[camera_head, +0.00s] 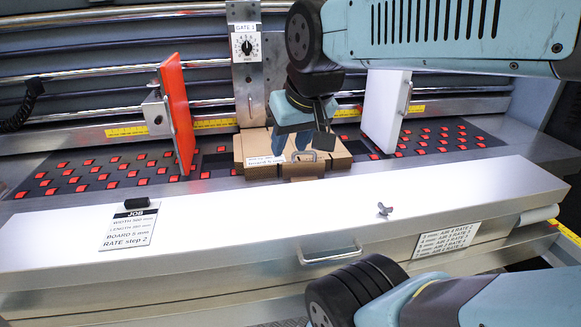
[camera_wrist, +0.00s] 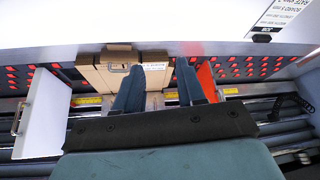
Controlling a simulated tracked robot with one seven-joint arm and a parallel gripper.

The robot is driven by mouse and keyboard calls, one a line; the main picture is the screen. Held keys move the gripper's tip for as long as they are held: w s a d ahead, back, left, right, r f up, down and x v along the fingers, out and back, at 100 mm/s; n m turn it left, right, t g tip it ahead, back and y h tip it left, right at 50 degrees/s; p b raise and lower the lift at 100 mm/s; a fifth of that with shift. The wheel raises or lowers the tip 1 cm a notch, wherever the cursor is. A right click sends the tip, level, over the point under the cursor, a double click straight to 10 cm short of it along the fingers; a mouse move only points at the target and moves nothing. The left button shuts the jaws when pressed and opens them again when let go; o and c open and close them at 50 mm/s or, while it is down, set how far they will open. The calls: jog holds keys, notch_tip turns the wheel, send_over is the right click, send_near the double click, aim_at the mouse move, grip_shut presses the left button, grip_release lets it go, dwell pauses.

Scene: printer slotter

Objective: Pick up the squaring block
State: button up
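A small tan block with a metal handle, which looks like the squaring block (camera_head: 303,170), sits at the front of a flat brown cardboard stack (camera_head: 253,148) under the gate. In the wrist view the block (camera_wrist: 119,55) is left of the fingers, with its handle facing the camera. My gripper (camera_head: 291,143) points down over the stack, just behind the handle. It also shows in the wrist view (camera_wrist: 160,92), with its two blue fingers spread and nothing held between them. The left finger partly covers the stack. Whether the fingertips touch the cardboard cannot be told.
An orange upright guide (camera_head: 178,115) stands left of the stack and a white one (camera_head: 384,108) right. The GATE 1 plate with a dial (camera_head: 246,45) rises behind. A white cover (camera_head: 290,205) with a handle, job card (camera_head: 130,228) and wing nut (camera_head: 384,209) lies in front.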

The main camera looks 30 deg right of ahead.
jog(key=w+d+m+g, duration=0.1)
jog(key=w+d+m, duration=0.3)
jog(key=w+m, duration=0.25)
jog(key=m+g, duration=0.3)
jog(key=m, duration=1.3)
send_near(307, 152)
jog(key=shift+n+h, duration=0.25)
jog(key=shift+h, duration=0.15)
notch_tip(307, 152, down, 5)
jog(key=shift+w+a+f, duration=0.1)
jog(key=shift+w+f, duration=0.05)
jog(key=shift+w, duration=0.05)
jog(key=shift+w+d+f, duration=0.1)
jog(key=shift+w+f, duration=0.15)
jog(key=shift+f, duration=0.65)
jog(key=shift+w+d+f, duration=0.15)
jog(key=shift+w+f, duration=0.1)
jog(key=shift+f, duration=0.6)
jog(key=shift+w+d+f, duration=0.1)
jog(key=shift+w+f, duration=0.15)
jog(key=shift+f, duration=0.65)
jog(key=shift+c, duration=0.4)
grip_shut()
